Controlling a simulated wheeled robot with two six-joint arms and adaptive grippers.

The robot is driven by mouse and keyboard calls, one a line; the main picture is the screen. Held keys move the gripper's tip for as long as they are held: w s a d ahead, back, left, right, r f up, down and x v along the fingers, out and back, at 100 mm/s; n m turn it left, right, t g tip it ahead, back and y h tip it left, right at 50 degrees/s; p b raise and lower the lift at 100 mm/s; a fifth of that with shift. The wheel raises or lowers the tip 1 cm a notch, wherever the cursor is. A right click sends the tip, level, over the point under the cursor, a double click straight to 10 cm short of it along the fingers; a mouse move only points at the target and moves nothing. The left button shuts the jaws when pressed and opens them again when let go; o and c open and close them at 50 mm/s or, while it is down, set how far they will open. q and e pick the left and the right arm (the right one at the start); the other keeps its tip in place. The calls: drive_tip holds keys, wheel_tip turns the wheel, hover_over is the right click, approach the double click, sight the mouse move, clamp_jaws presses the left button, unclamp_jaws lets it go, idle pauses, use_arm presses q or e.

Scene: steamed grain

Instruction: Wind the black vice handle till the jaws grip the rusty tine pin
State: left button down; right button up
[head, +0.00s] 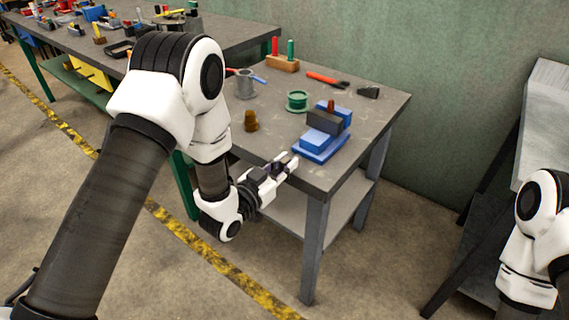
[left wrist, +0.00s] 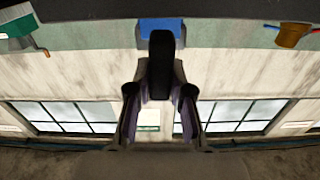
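The blue vice (head: 321,147) sits at the bench's near right corner, with a blue front block, a dark jaw block and another blue block behind. The rusty tine pin (head: 331,105) stands upright at the jaws, its lower part hidden; I cannot tell whether the jaws touch it. My left gripper (head: 290,164) is at the vice's near end, just off the bench edge. In the left wrist view a dark upright shape (left wrist: 161,65) stands centrally before the blue vice (left wrist: 162,26); I cannot tell whether it is the black handle or closed fingertips. My right gripper is out of view.
On the bench (head: 384,103) stand a brown cylinder (head: 251,121), a green spool (head: 297,101), a grey mug (head: 245,84) and a wooden block (head: 283,64) with red and green tools. A red-handled tool (head: 326,79) lies behind. Floor before the bench is clear.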

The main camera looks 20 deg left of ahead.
use_arm(q)
drive_tip(key=shift+d+f+m+b, duration=0.15)
drive_tip(key=shift+m+b, duration=0.35)
drive_tip(key=shift+m, duration=0.9)
drive_tip(key=c, duration=1)
unclamp_jaws()
drive_tip(key=shift+c, duration=0.2)
drive_tip(key=v, duration=1.2)
drive_tip(key=shift+n, duration=0.4)
drive_tip(key=b+x, duration=0.1)
drive_tip(key=x, duration=0.3)
drive_tip(key=b+x, duration=0.1)
drive_tip(key=x, duration=0.3)
drive_tip(key=b+x, duration=0.2)
drive_tip(key=x, duration=0.2)
drive_tip(key=shift+f, duration=0.3)
